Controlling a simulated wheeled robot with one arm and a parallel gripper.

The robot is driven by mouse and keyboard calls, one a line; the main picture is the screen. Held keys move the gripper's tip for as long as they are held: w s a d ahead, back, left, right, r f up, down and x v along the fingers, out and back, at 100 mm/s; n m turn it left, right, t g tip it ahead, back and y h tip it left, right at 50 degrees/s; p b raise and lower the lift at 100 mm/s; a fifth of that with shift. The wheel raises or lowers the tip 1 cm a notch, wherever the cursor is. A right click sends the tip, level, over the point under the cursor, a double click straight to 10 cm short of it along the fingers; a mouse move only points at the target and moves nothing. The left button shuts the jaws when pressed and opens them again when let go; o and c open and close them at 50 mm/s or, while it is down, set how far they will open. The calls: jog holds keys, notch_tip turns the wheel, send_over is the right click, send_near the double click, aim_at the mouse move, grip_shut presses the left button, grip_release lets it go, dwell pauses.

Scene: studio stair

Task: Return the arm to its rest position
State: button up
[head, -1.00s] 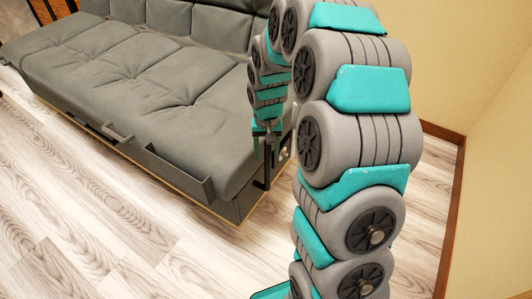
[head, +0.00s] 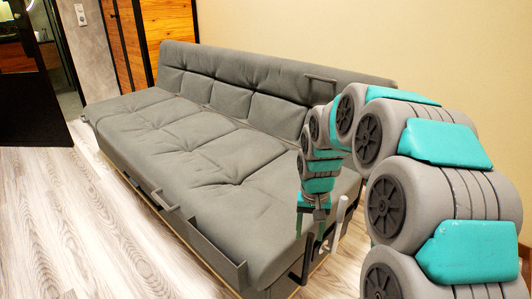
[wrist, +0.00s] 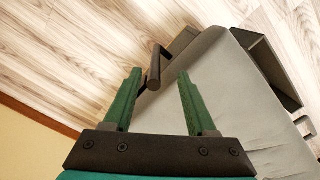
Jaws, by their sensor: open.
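My arm curves up from the right of the head view and over, then hangs down by the near end of the grey sofa (head: 190,140). My gripper (head: 312,236) is at its lower end, pointing down near the sofa's front corner. In the wrist view my gripper (wrist: 158,76) is open, with two green fingers apart and nothing held between them. A dark bar (wrist: 154,66) on the sofa shows beyond the gap; I cannot tell its distance. Part of the sofa is hidden behind my arm.
Dark rails and brackets (head: 222,262) stick out along the sofa's front edge. A white upright piece (head: 340,216) stands close to my gripper. The wood floor (head: 60,220) is clear at the left. A plain wall (head: 440,50) runs behind the sofa. A dark-framed doorway (head: 30,80) is at far left.

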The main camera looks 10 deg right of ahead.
jog(key=s+a+r+n, duration=0.1)
jog(key=s+a+r, duration=0.1)
jog(key=s, duration=1.3)
jog(key=s+a+r+n+g, duration=0.1)
jog(key=s+a+r+n, duration=0.1)
jog(key=s, duration=1.3)
jog(key=shift+s+a+r+g, duration=0.15)
jog(key=shift+a+r+g, duration=0.15)
jog(key=shift+a+r, duration=0.3)
jog(key=shift+d, duration=0.25)
